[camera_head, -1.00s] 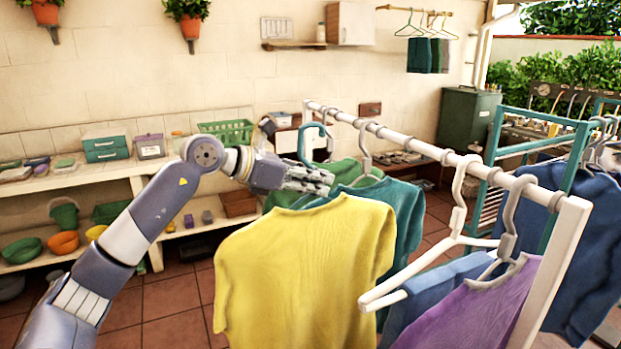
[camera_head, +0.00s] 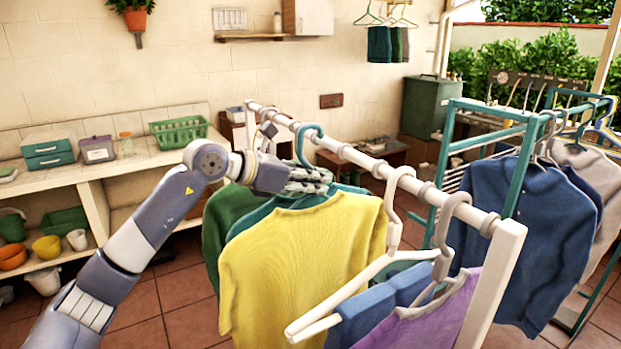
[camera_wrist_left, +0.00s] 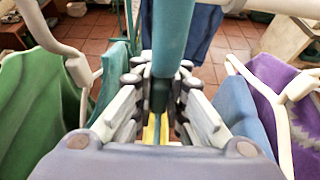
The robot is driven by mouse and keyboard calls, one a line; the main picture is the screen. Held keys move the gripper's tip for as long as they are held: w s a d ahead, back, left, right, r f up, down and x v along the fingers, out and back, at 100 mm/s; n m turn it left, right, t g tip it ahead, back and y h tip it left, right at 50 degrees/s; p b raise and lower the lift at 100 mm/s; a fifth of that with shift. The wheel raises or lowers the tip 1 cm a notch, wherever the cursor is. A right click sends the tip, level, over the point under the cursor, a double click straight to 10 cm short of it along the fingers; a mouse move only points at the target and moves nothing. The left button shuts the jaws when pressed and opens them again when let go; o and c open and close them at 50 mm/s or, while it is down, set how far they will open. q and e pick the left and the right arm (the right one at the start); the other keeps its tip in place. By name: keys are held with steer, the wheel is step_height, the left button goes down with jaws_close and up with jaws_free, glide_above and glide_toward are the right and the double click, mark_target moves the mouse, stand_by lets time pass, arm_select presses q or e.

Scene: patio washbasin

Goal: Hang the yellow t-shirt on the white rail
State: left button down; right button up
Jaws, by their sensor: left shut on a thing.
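The yellow t-shirt (camera_head: 300,265) hangs upright from a teal hanger, whose curved hook (camera_head: 308,135) shows above its collar. My left gripper (camera_head: 312,182) is shut on the hanger's neck just over the collar. In the left wrist view the teal hook (camera_wrist_left: 172,35) rises from between my fingers (camera_wrist_left: 160,100), with a sliver of yellow below. The white rail (camera_head: 350,155) runs from the back left to the front right. The hook's top meets the rail in the head view; I cannot tell whether it rests on it. My right gripper is not in view.
A green shirt (camera_head: 222,215) and a teal one hang on the rail behind the yellow shirt. A teal rack (camera_head: 525,165) with a navy shirt (camera_head: 535,240) stands right.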

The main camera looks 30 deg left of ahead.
mark_target(333, 193)
arm_select(q)
steer(key=shift+w+d, duration=0.1)
steer(key=shift+w, duration=0.05)
steer(key=shift+r, duration=0.15)
steer(key=shift+w+d+r+p, duration=0.1)
steer(key=shift+w+d+p, duration=0.3)
steer(key=shift+w+p, duration=0.25)
steer(key=shift+w+d+p, duration=0.3)
steer(key=shift+w+d, duration=0.1)
steer(key=shift+w, duration=0.2)
steer(key=shift+w+d+p, duration=0.3)
steer(key=shift+w+d, duration=0.05)
steer(key=shift+w, duration=0.25)
steer(key=shift+f, duration=0.35)
steer(key=shift+f+b, duration=1.05)
steer(key=shift+f, duration=0.05)
